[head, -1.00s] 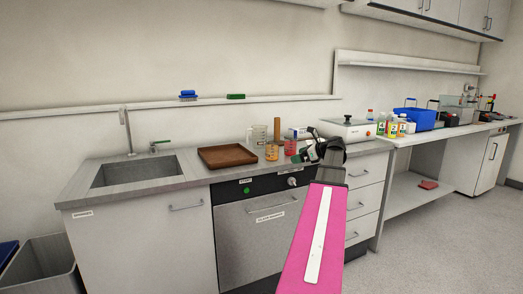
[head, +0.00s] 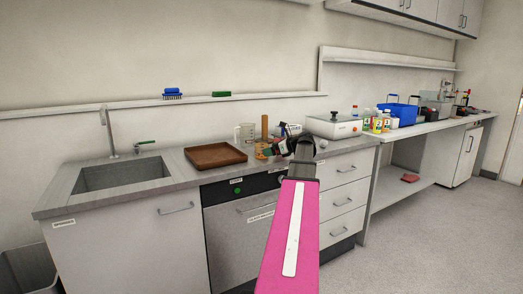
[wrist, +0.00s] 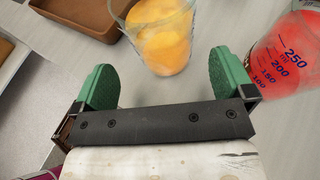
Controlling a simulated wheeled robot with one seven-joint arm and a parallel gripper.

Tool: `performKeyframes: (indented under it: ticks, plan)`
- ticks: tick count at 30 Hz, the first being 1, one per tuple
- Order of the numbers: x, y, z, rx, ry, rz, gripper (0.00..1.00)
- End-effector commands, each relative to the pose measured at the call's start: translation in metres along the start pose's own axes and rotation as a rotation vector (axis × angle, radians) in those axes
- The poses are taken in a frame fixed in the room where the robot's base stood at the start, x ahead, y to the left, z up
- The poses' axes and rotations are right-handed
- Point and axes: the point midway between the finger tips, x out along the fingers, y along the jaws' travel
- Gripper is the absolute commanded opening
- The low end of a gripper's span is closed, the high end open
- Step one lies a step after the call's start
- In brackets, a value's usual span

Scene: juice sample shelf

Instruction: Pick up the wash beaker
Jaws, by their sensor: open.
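In the wrist view, my gripper (wrist: 163,82) is open and empty, with green-padded fingers. A clear glass beaker with orange contents (wrist: 160,42) stands just beyond the fingertips, roughly between them and not gripped. A beaker of red liquid with blue volume marks (wrist: 288,58) stands to the right, outside the right finger. In the head view my gripper (head: 276,148) is over the counter beside the orange beaker (head: 261,152), and the red beaker is hidden behind it. A clear glass vessel (head: 246,132) stands farther back. No readable label shows which one is the wash beaker.
A brown tray (head: 215,156) lies left of the beakers; its edge also shows in the wrist view (wrist: 88,28). A wooden upright piece (head: 265,126) stands behind. A white device (head: 333,126) is to the right, the sink (head: 122,178) to the left.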

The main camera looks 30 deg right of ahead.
Motion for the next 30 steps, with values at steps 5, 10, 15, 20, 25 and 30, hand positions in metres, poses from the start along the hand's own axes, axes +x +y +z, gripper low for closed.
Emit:
performKeyframes:
  ticks: [5, 10, 15, 20, 25, 30]
  plan:
    - [0.026, -0.005, 0.006, -0.001, 0.0, 0.003, 1.0]
    - [0.042, -0.004, 0.006, 0.0, 0.0, 0.001, 1.0]
    - [0.042, -0.004, 0.006, 0.0, 0.0, 0.0, 1.0]
    - [0.042, -0.004, 0.006, 0.0, 0.0, 0.0, 0.58]
    - [0.042, -0.004, 0.006, 0.0, 0.0, 0.0, 0.44]
    - [0.041, -0.004, 0.006, 0.0, 0.0, 0.0, 0.44]
